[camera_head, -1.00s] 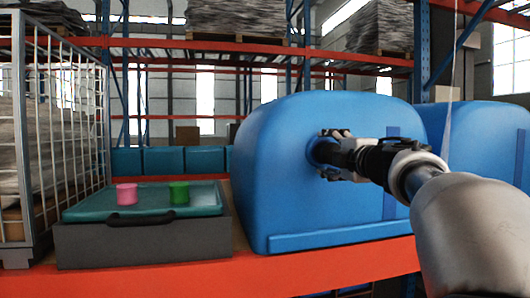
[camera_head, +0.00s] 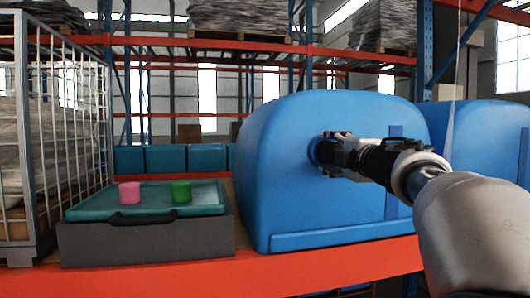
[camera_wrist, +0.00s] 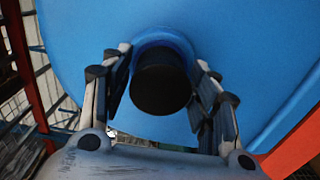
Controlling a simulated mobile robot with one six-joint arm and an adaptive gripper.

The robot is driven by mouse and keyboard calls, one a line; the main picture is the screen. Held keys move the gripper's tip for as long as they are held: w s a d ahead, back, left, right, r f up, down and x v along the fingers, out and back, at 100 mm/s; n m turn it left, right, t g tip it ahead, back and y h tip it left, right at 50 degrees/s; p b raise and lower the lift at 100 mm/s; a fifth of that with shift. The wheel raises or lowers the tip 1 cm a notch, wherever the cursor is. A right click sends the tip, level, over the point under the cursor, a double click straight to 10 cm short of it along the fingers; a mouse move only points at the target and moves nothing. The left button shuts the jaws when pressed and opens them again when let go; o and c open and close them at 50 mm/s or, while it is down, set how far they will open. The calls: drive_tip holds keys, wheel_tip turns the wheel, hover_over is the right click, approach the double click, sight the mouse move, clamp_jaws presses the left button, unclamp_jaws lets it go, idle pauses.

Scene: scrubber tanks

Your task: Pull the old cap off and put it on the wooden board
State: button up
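The old cap (camera_wrist: 162,88) is a round black cap on a short blue neck of the large blue tank (camera_head: 283,190). My gripper (camera_wrist: 165,75) reaches the tank's left side, with one finger on each side of the cap. Narrow gaps seem to show between the fingers and the cap, so it looks open around it. In the head view my gripper (camera_head: 325,150) hides most of the cap. I cannot clearly pick out the wooden board; a strip of bare brown surface (camera_head: 241,238) shows between the grey case and the tank.
A grey case (camera_head: 145,243) with a teal top (camera_head: 100,207) bears a pink cap-like piece (camera_head: 130,193) and a green one (camera_head: 181,192). A wire cage (camera_head: 35,140) stands at left. A second blue tank (camera_head: 490,140) is behind my arm. An orange shelf beam (camera_head: 250,275) runs along the front.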

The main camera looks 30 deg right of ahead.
drive_tip(key=c, duration=1.1)
drive_tip(key=shift+s, duration=0.15)
drive_tip(key=shift+s+f, duration=0.1)
drive_tip(key=shift+s, duration=0.05)
drive_tip(key=shift+v, duration=2.75)
drive_tip(key=shift+a, duration=0.1)
